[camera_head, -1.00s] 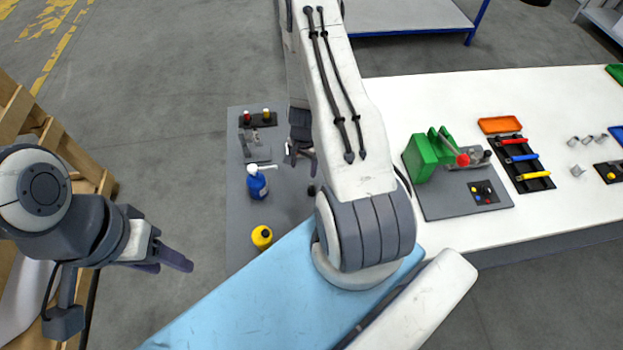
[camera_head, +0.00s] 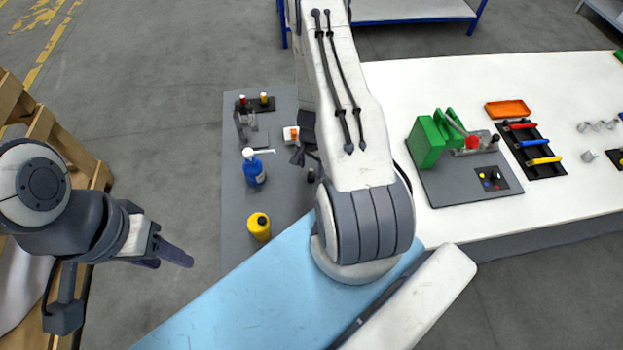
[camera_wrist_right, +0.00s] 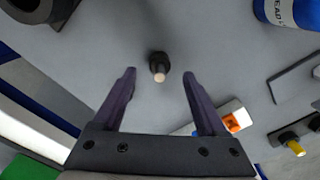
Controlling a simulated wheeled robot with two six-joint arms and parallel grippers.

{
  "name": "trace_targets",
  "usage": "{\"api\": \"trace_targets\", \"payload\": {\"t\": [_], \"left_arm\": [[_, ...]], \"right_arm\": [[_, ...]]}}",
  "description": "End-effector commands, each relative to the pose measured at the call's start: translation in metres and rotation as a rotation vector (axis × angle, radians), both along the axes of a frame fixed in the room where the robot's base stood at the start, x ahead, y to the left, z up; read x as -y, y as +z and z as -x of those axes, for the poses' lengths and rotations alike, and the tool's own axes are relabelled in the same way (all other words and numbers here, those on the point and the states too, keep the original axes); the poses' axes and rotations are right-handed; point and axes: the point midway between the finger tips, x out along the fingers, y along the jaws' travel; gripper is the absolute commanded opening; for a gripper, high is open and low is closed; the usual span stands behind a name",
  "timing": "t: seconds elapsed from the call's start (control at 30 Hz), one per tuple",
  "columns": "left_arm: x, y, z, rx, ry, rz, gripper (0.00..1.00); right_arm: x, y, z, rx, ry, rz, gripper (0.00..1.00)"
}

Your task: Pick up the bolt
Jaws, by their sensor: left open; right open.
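The bolt (camera_wrist_right: 158,68) is small and dark with a pale tip. In the right wrist view it stands on the grey surface, centred just ahead of the space between the fingertips. My right gripper (camera_wrist_right: 159,76) is open, with nothing between its fingers. How far it is above the bolt I cannot tell. In the head view a small dark piece (camera_head: 311,175), which looks like the bolt, shows beside my right arm. My right gripper (camera_head: 303,151) is partly hidden by that arm. My left gripper (camera_head: 172,257) is off to the left, open and empty, away from the table.
A blue bottle (camera_head: 254,170) and a yellow bottle (camera_head: 258,226) stand on the grey table (camera_head: 232,200). An orange-and-white piece (camera_head: 291,134) lies near my right gripper. A dark stand (camera_head: 255,104) is at the back. A green fixture (camera_head: 428,138) stands on the white table (camera_head: 400,88).

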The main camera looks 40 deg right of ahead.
Motion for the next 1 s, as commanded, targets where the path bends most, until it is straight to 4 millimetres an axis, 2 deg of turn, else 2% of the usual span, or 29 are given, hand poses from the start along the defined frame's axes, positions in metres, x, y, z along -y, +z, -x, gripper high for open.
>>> {"api": "trace_targets", "payload": {"t": [0.03,0.23,0.33,0.57,0.6,0.67,0.7,0.8,1.0], "left_arm": [[0.0,-0.014,0.0,0.0,0.001,0.0,0.5],[0.0,-0.041,0.0,-0.001,0.006,0.0,0.5],[0.0,-0.046,0.0,-0.001,0.008,0.0,0.5],[0.0,-0.044,0.0,-0.001,0.008,0.0,0.5],[0.0,-0.044,0.0,-0.001,0.008,0.0,0.5],[0.0,-0.044,0.0,-0.001,0.008,0.0,0.5],[0.0,-0.044,0.0,-0.001,0.008,0.0,0.5],[0.0,-0.044,0.0,-0.001,0.008,0.0,0.5],[0.0,-0.044,0.0,-0.001,0.008,0.0,0.5]], "right_arm": [[0.0,-0.013,0.0,0.0,0.0,0.0,0.74],[-0.001,-0.037,0.001,0.0,0.0,0.0,0.74],[-0.001,-0.042,0.001,0.0,0.0,0.0,0.74],[-0.001,-0.04,0.001,0.0,0.0,0.0,0.74],[-0.001,-0.04,0.001,0.0,0.0,0.0,0.71],[-0.001,-0.04,0.001,0.0,0.0,0.0,0.48],[-0.001,-0.04,0.001,0.0,0.0,0.0,0.32],[-0.001,-0.04,0.001,0.0,0.0,0.0,0.0],[-0.001,-0.04,0.001,0.0,0.0,0.0,0.0]]}}
